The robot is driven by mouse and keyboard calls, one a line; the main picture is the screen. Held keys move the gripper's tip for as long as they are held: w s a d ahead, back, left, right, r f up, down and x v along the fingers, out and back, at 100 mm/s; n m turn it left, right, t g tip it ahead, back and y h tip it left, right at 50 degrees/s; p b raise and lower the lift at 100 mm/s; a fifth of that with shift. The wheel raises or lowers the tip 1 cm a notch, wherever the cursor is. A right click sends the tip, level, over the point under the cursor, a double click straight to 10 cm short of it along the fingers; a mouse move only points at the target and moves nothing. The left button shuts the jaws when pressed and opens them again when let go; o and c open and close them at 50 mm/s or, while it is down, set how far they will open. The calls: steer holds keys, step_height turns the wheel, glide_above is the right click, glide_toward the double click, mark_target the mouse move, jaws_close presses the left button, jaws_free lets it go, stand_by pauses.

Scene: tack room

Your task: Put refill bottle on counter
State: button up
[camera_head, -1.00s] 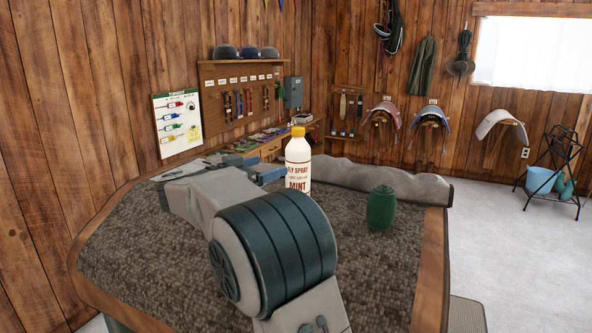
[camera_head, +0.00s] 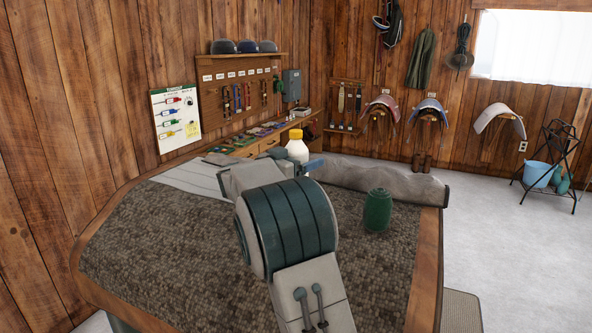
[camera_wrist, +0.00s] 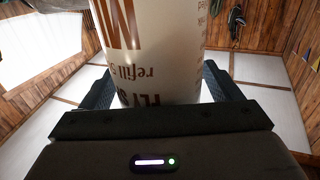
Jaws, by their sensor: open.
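The refill bottle (camera_head: 297,149) is white with a yellow cap. It stands upright near the far edge of a table with a mottled brown top (camera_head: 150,245). My arm hides its lower part in the head view. In the wrist view its label (camera_wrist: 150,50) fills the middle, with "refill" and "FLY S" readable upside down. My gripper (camera_wrist: 160,88) is open, with one finger on each side of the bottle. I cannot tell whether either finger touches it. A wooden counter (camera_head: 270,144) runs along the back wall.
A green ribbed canister (camera_head: 377,210) stands on the table, right of my arm. A rolled grey cloth (camera_head: 385,182) lies along the far edge. Small items and a box (camera_head: 300,112) occupy the back counter. Open floor (camera_head: 520,250) lies to the right.

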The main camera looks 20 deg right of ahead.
steer(key=c, duration=1.4)
steer(key=shift+r, duration=0.1)
steer(key=shift+c, duration=1.1)
steer(key=shift+r, duration=0.1)
